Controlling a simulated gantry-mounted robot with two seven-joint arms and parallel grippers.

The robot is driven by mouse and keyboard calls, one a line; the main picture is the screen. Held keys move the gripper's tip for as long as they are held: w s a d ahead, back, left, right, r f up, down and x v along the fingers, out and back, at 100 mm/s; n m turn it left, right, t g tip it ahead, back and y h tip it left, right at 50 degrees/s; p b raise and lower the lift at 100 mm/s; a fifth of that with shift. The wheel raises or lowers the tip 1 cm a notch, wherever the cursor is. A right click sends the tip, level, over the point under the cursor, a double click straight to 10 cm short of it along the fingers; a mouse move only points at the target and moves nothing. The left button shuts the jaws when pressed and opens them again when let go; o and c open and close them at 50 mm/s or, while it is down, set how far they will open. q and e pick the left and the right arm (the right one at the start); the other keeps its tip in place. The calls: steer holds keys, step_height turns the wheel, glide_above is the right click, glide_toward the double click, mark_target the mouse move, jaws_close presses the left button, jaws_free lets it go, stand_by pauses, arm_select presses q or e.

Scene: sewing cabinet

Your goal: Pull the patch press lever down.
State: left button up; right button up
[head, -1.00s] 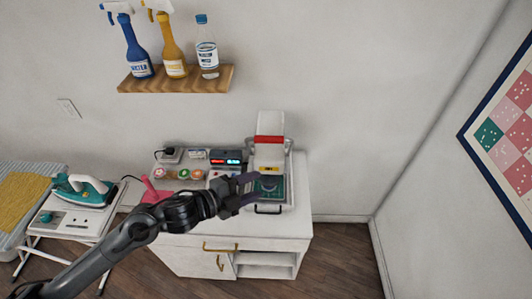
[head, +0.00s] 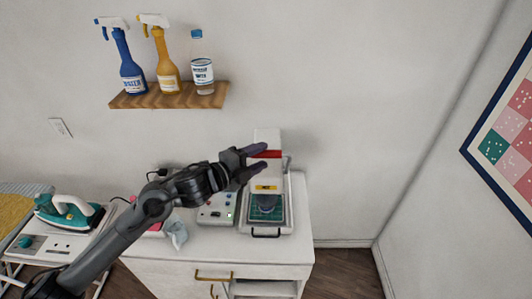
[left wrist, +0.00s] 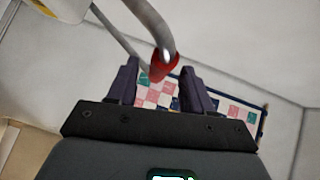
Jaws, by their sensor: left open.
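The patch press (head: 267,184) is white with a yellow label and stands on the cabinet. A green pad (head: 267,208) lies on its base under a dark round head. A red grip (head: 272,154) crosses the upper front of the press. In the left wrist view, the red grip (left wrist: 165,66) sits on a bent grey lever bar (left wrist: 158,22). My left gripper (head: 261,160) is open at the grip's height, and the grip appears between its fingers (left wrist: 158,80). Contact cannot be told. My right gripper is not in view.
A control box (head: 216,210) stands left of the press, beside a grey cloth-like item (head: 177,234). A wooden shelf (head: 170,97) with bottles is on the wall above. An iron (head: 70,210) stands at the far left. Floor at the right is clear.

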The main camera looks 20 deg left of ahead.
arm_select(q)
steer(key=shift+x, duration=1.55)
steer(key=shift+c, duration=0.4)
jaws_close()
